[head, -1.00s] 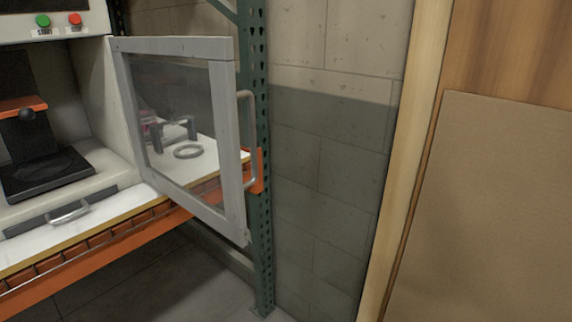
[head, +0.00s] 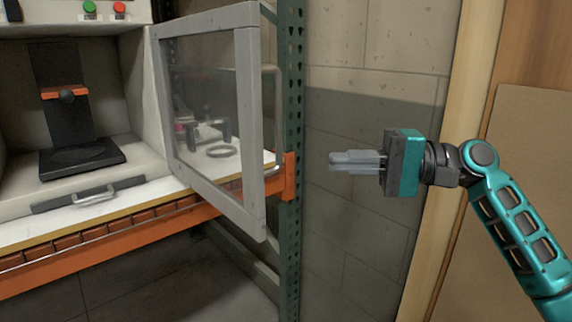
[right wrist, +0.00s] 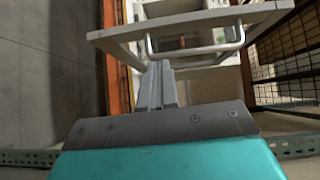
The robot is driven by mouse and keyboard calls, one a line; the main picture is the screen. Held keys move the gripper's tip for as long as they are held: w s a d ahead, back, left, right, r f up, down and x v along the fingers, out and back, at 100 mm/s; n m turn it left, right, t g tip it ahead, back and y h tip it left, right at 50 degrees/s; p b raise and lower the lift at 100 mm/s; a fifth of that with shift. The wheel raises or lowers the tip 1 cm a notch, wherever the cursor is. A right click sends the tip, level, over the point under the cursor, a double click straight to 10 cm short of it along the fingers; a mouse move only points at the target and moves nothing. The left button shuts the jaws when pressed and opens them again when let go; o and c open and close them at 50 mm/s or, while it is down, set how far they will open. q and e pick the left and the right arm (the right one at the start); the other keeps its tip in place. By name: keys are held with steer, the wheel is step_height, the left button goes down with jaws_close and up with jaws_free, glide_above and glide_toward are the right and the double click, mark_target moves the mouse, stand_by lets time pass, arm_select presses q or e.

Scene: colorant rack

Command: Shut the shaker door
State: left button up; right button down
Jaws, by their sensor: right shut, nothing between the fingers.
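The shaker door (head: 252,125), a grey frame with a clear pane, stands swung open on the right side of the shaker (head: 75,105). Its handle (head: 279,120) is a thin bar on the free edge side. In the right wrist view the door (right wrist: 185,27) and its handle (right wrist: 195,50) lie beyond the fingers. My right gripper (head: 333,161) is shut and empty, to the right of the door in the head view and apart from it. It also shows in the right wrist view (right wrist: 157,68). My left gripper is out of view.
A green upright post (head: 290,150) and an orange shelf beam (head: 150,223) stand close by the door. Green and red buttons (head: 104,8) sit above the shaker's opening. A drawer handle (head: 94,195) is below it. A wire mesh (right wrist: 290,60) shows in the right wrist view.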

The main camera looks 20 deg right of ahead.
steer(key=s+r+x, duration=0.1)
steer(key=r+x, duration=0.1)
steer(key=x, duration=0.7)
steer(key=shift+a+y+p, duration=0.4)
steer(key=shift+a+p, duration=0.05)
steer(key=shift+a, duration=0.1)
steer(key=shift+w, duration=0.1)
